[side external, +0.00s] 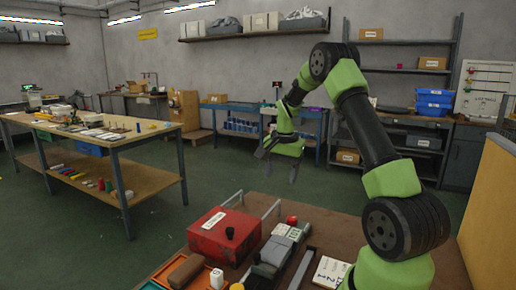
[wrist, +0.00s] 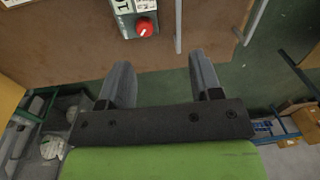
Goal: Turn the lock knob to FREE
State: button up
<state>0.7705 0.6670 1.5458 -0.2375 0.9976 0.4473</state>
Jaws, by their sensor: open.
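A round red knob (wrist: 144,27) sits at the end of a grey device near the top of the wrist view, with a white marked plate beside it. The lettering there is too small to read, so I cannot tell its setting. The same red knob (side external: 292,220) shows in the side view on the wooden bench. A black knob (side external: 230,233) stands on a red box. I cannot confirm from labels which knob is the lock knob. My gripper (wrist: 160,62) is open and empty, its two fingers wide apart. In the side view my gripper (side external: 280,167) hangs above the bench's far edge, clear of both knobs.
The red box (side external: 209,236) stands left of the grey device (side external: 274,250). A metal rail (wrist: 178,25) runs beside the red knob.

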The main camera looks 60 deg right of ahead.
jog(key=a+r+n+t, duration=0.2)
jog(key=a+r+n, duration=0.3)
jog(key=a+r, duration=0.5)
jog(key=shift+w+a+n, duration=0.25)
jog(key=shift+a+n, duration=0.15)
jog(key=shift+a, duration=0.75)
jog(key=s+a+r+n+t+y, duration=0.1)
jog(key=s+a+r+n+t, duration=0.1)
jog(key=s+a, duration=0.4)
jog(key=s+a+r+n+t+y, duration=0.1)
jog(key=s+a+r+n+t, duration=0.1)
jog(key=s+a+n, duration=0.3)
jog(key=s+a, duration=0.1)
jog(key=a, duration=0.3)
jog(key=shift+s+a, duration=0.4)
